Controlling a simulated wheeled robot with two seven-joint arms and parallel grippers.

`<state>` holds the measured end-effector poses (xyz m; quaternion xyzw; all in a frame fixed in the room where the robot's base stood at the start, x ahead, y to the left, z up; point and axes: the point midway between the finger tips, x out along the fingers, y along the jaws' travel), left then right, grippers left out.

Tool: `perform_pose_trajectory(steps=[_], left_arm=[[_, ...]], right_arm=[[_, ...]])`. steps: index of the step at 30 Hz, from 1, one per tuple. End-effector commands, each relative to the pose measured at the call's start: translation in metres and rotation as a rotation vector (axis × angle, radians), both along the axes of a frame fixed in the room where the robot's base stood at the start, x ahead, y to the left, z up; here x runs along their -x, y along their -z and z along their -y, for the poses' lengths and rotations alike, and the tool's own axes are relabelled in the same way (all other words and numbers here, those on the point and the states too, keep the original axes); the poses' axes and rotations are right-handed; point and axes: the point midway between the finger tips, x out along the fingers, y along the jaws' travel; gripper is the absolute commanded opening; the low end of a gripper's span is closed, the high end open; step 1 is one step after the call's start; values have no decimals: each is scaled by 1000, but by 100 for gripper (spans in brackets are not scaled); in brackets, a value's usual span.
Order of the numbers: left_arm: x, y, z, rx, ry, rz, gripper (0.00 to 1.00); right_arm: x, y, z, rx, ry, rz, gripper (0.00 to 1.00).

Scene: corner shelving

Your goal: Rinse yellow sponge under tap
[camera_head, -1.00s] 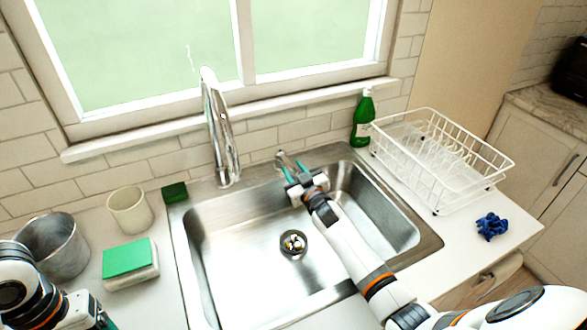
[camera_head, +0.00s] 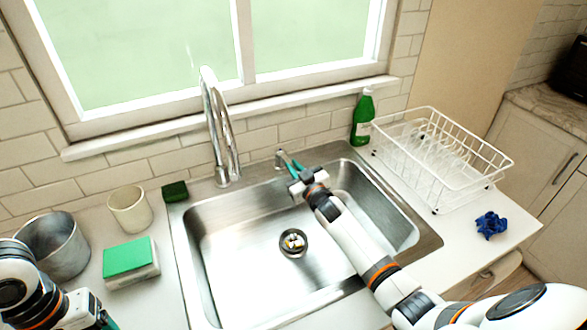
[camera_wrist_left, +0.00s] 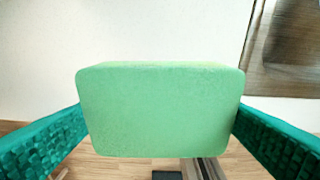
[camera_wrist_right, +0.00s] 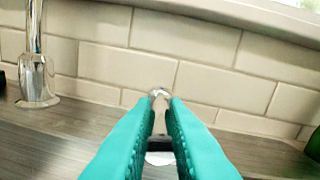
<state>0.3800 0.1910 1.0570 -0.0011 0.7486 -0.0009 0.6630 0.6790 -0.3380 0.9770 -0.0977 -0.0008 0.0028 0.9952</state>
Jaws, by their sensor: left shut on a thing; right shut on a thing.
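No yellow face of a sponge shows. My left gripper (camera_wrist_left: 160,112) is shut on a pale green sponge-like block (camera_wrist_left: 160,108), seen in the left wrist view. In the head view only part of a left finger (camera_head: 108,321) shows at the bottom left, and the held block is out of sight. The chrome tap (camera_head: 219,135) stands behind the steel sink (camera_head: 235,245), and no water shows. My right gripper (camera_head: 290,163) is shut on the small tap lever (camera_head: 281,156) right of the spout. The lever also shows between its teal fingers in the right wrist view (camera_wrist_right: 160,93).
A green-topped white block (camera_head: 128,258), a metal pot (camera_head: 58,250), a cream cup (camera_head: 130,210) and a dark green pad (camera_head: 175,191) stand left of the sink. A green bottle (camera_head: 362,120), a white rack (camera_head: 440,160) and a blue cloth (camera_head: 491,225) are right.

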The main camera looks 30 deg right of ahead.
Motion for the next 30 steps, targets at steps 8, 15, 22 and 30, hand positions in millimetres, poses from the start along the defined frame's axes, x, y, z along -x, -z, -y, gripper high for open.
perform_pose_trajectory(steps=[8,15,22,30], left_arm=[[0,2,0,0,0,0,67],[0,2,0,0,0,0,67],[0,2,0,0,0,0,67],[0,2,0,0,0,0,67]], right_arm=[[-1,-1,12,6,-135,3,0],[0,-1,15,-1,-157,1,0],[0,-1,15,0,-156,0,23],[0,-1,15,0,-155,0,35]])
